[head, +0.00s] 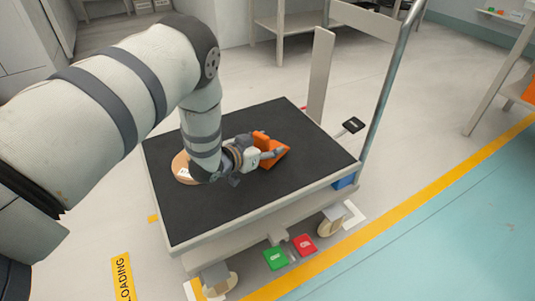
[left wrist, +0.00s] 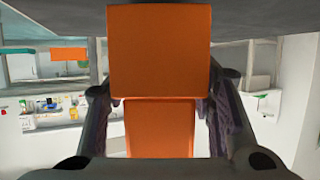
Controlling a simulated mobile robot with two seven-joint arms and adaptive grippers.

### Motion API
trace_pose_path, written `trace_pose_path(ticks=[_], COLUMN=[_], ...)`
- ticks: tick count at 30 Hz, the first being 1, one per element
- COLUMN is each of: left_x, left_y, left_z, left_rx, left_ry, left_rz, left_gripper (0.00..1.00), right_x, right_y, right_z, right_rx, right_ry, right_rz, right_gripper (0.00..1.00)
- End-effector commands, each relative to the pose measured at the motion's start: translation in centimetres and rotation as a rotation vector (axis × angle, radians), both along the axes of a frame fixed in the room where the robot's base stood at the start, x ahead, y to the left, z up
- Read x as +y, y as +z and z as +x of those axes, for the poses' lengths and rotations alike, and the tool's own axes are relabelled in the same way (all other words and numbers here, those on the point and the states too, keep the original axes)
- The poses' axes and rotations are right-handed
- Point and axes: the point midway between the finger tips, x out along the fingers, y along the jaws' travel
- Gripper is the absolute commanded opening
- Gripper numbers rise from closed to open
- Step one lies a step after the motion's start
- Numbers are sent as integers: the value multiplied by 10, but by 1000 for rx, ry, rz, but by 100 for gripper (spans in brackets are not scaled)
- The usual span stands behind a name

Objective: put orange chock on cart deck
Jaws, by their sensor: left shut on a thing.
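The orange chock (head: 277,145) is a wedge, held over the middle of the cart deck (head: 305,130), a black mat with a light rim. My left gripper (head: 266,155) is shut on it, with a finger on either side. In the left wrist view the chock (left wrist: 160,52) fills the middle between the gripper's fingers (left wrist: 160,120). A dark surface runs along the top of that view, close to the chock. Whether the chock touches the deck, I cannot tell. My right gripper is not in view.
A tan round disc (head: 181,170) lies on the deck's left part, partly behind my arm. The cart's metal handle (head: 386,80) rises at the right. Green (head: 275,258) and red (head: 304,244) pedals sit low at the front. The deck's front and right parts are clear.

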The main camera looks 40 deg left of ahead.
Motion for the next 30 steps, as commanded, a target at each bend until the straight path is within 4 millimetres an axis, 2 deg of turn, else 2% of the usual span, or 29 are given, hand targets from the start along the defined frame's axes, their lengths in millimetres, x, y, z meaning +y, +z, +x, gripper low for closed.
trace_pose_path(ticks=[1,3,12,13,15,25,30], left_x=[0,0,0,0,0,0,0], left_y=[-16,-22,-22,-22,-22,-18,-4], left_z=[-2,-1,-1,-1,-1,-1,-27], left_rx=[6,3,1,3,3,1,2], left_ry=[0,0,1,1,1,1,3], left_rz=[0,0,0,0,0,0,-1], left_gripper=[11,11,11,56,70,70,70], right_x=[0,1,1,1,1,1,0], right_y=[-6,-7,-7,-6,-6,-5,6], right_z=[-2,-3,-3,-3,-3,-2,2], right_rx=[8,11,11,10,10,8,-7], right_ry=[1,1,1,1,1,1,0], right_rz=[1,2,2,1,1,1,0], right_gripper=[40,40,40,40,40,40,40])
